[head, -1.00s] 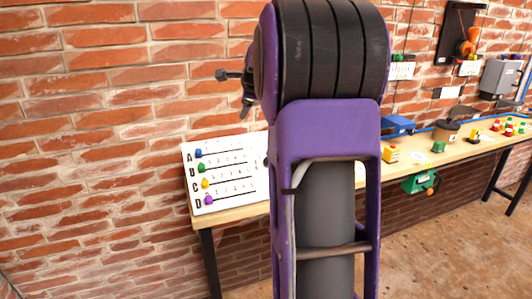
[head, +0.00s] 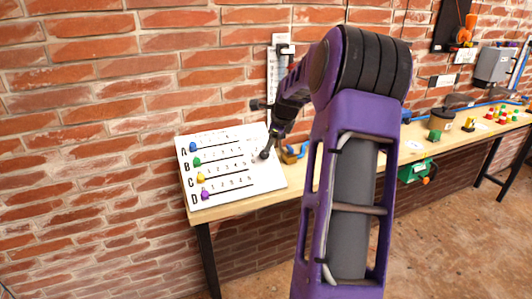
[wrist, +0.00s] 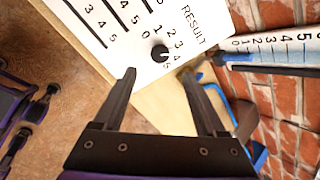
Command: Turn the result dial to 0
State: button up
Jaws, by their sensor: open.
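The result dial (wrist: 160,53) is a small round black knob on a white slanted board (wrist: 105,22). The word RESULT and digits are printed around it. A small pale mark shows on the knob's right side in the wrist view; which digit it points at is hard to tell. My gripper (wrist: 158,72) is open and empty. Its two fingertips lie just short of the dial in the picture, one to each side; contact is not visible. In the head view my gripper reaches down to the right part of the board (head: 232,183), where the dial (head: 264,155) shows as a dark spot.
The board has blue (head: 193,147), green (head: 197,161), yellow (head: 201,177) and purple (head: 205,194) sliders in rows A to D. It stands on a wooden bench (head: 240,206) against a brick wall. A ruler-like scale (wrist: 270,48) and a blue part (wrist: 238,88) are near my right finger.

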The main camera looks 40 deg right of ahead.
aim_at(266, 157)
jog(key=x, duration=0.9)
jog(key=shift+w+f, duration=0.1)
jog(key=shift+d, duration=0.1)
grip_shut()
